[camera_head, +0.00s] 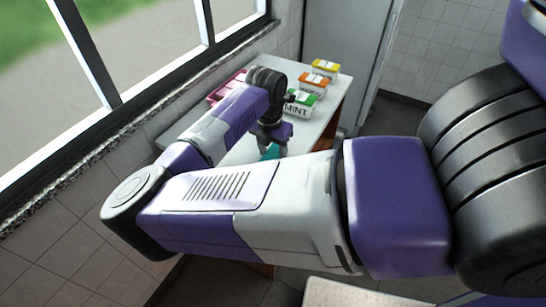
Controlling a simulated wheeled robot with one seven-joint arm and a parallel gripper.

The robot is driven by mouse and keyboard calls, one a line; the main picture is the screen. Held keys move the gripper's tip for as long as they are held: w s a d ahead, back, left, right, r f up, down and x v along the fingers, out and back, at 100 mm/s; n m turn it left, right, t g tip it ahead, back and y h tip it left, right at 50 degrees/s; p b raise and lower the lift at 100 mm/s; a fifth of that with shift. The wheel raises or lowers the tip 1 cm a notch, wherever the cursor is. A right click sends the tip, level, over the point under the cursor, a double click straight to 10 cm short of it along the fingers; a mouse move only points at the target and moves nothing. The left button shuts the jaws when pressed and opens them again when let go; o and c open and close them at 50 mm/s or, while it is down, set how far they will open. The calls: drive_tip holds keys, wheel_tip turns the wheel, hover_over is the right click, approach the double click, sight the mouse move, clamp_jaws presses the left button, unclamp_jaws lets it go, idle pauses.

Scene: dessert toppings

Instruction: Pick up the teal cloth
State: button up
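A small part of the teal cloth (270,153) shows on the white table, just below the end of my arm. My arm covers the rest of it. My gripper (272,143) is over the table at the cloth, pointing down. Its fingers are small and partly hidden, so I cannot tell whether they are open or shut, or whether they touch the cloth.
The white table (327,112) stands along the window wall. A green-lidded container marked MINT (299,104), an orange-lidded one (313,84) and a yellow-lidded one (326,67) stand toward its far end. A pink tray (222,90) is partly hidden at the left. Another pale surface (345,293) is at the bottom.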

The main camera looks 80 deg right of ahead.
sight(273, 155)
drive_tip(key=c, duration=0.5)
drive_tip(key=shift+r, duration=0.1)
wheel_tip(273, 155, up, 20)
drive_tip(key=shift+f+b, duration=0.1)
drive_tip(key=shift+b, duration=1)
